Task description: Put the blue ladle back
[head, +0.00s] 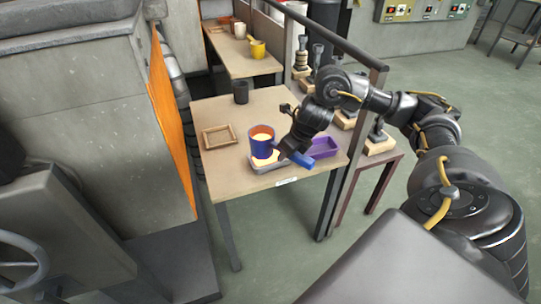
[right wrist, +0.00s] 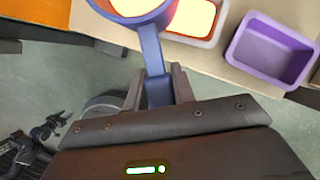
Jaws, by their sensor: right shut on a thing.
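The blue ladle (head: 262,149) is a deep blue cup with bright orange-yellow glowing contents, upright or nearly so. My right gripper (right wrist: 158,88) is shut on its blue handle (right wrist: 150,48). In the head view my right gripper (head: 291,153) is just right of the cup, over the front of the wooden table. The cup overlaps a pale tray (head: 262,169) with glowing contents, which also shows in the right wrist view (right wrist: 213,38). I cannot tell the height of the cup above it. My left gripper is not in view.
A purple tray (head: 325,150) lies to the right, also in the right wrist view (right wrist: 240,62). A wooden frame (head: 204,138) and a dark cup (head: 240,92) stand left and behind. A dark rail (head: 340,45) runs along the right. The table (head: 222,172) is bare at front left.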

